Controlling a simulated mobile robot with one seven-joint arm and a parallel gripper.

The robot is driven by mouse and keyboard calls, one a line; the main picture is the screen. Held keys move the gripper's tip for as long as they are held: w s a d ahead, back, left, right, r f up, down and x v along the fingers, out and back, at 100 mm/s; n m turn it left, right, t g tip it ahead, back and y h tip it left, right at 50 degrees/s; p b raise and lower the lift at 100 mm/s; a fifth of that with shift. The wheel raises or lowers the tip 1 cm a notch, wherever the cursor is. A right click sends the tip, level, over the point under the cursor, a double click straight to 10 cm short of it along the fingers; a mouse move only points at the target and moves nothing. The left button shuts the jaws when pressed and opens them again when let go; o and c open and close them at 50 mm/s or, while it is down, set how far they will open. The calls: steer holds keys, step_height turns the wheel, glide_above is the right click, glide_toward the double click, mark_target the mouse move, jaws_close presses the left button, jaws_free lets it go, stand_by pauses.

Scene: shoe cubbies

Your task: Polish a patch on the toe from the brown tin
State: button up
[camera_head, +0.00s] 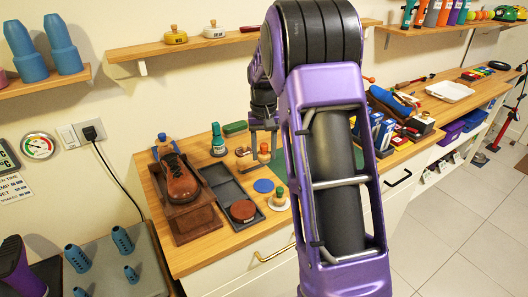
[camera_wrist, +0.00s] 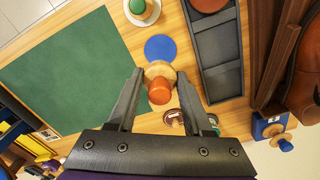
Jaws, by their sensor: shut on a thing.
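My gripper (camera_wrist: 160,74) is shut on a wooden dauber (camera_wrist: 158,72) with an orange knob. In the head view my gripper (camera_head: 264,128) is partly hidden by my arm, with the dauber (camera_head: 264,153) below it. A brown shoe (camera_head: 181,185) rests on a dark wooden stand at the left of the counter, its toe towards the front. The shoe is cut off at the right of the wrist view (camera_wrist: 304,85). A round brown tin (camera_head: 243,210) sits at the front end of a grey tray (camera_head: 233,183). The tin is only partly visible in the wrist view (camera_wrist: 208,3).
A green mat (camera_wrist: 70,70) offers clear space. Wall shelves (camera_head: 185,46) hang behind.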

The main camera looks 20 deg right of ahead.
steer(key=shift+c, duration=0.2)
stand_by(0.3)
steer(key=b, duration=0.2)
glide_toward(243, 209)
steer(key=shift+f+b, duration=2.45)
steer(key=shift+f, duration=0.35)
steer(key=shift+f, duration=0.6)
step_height(243, 209, up, 7)
steer(key=p, duration=0.5)
stand_by(0.7)
